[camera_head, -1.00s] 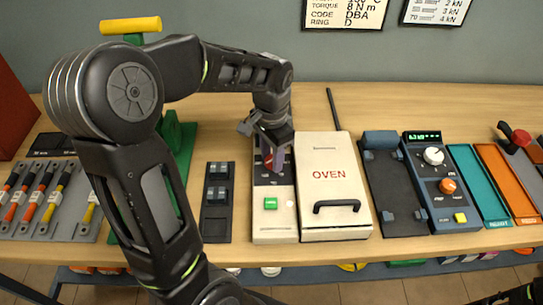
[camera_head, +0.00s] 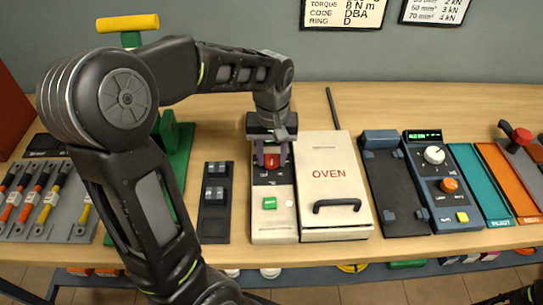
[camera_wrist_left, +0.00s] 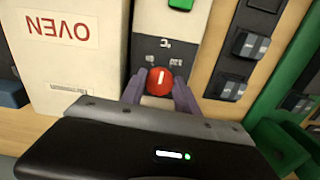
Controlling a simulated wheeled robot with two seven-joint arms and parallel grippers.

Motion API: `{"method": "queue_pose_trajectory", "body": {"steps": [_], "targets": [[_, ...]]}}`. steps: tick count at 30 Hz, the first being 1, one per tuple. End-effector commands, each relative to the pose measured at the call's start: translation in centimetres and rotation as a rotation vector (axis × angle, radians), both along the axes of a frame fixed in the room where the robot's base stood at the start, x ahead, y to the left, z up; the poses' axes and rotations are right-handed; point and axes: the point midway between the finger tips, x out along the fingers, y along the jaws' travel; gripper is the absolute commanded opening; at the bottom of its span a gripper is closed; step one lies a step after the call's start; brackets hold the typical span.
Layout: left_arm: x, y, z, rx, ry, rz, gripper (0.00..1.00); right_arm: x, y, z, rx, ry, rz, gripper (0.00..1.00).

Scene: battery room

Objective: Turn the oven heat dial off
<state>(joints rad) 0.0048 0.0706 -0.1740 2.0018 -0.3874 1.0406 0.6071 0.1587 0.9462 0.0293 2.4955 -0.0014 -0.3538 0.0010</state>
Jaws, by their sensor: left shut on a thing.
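The red oven heat dial (camera_head: 271,161) is on the dark upper panel of the narrow beige control unit (camera_head: 274,228), left of the oven (camera_head: 333,145). In the left wrist view the dial (camera_wrist_left: 160,81) shows a white pointer line, close to upright in that picture. My left gripper (camera_head: 271,160) reaches down over the panel. Its purple fingers are shut on the dial, one on each side. A green button (camera_head: 270,203) sits lower on the unit. My right gripper is not clearly seen.
The oven's lid is closed, with a black handle (camera_head: 337,204). A dark block with switches (camera_head: 215,195) stands left of the unit. A blue device with knobs (camera_head: 443,190) stands to the right. Bare bench shows behind the oven.

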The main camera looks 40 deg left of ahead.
Motion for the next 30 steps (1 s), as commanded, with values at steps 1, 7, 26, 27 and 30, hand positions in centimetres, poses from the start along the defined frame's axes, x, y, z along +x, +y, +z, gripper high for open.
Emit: {"method": "queue_pose_trajectory", "body": {"steps": [1,7,26,27,30], "targets": [[0.1,0.0,0.0,0.001,-0.002,0.042,0.0,0.0,0.0,-0.1,0.0,0.0,0.0,0.36],[0.1,0.0,0.0,0.001,-0.002,0.232,0.0,0.0,0.0,-0.4,0.0,0.0,0.0,0.36],[0.4,-0.1,0.0,0.0,-0.003,0.83,0.0,0.0,0.0,-1.1,0.0,-0.001,0.0,0.36],[0.4,-0.1,0.0,0.0,-0.003,0.868,0.0,0.0,0.0,-1.1,0.0,-0.001,0.0,0.36],[0.4,-0.1,0.0,0.0,-0.003,0.963,0.0,0.0,0.0,-1.2,0.0,-0.001,0.0,0.36]]}}
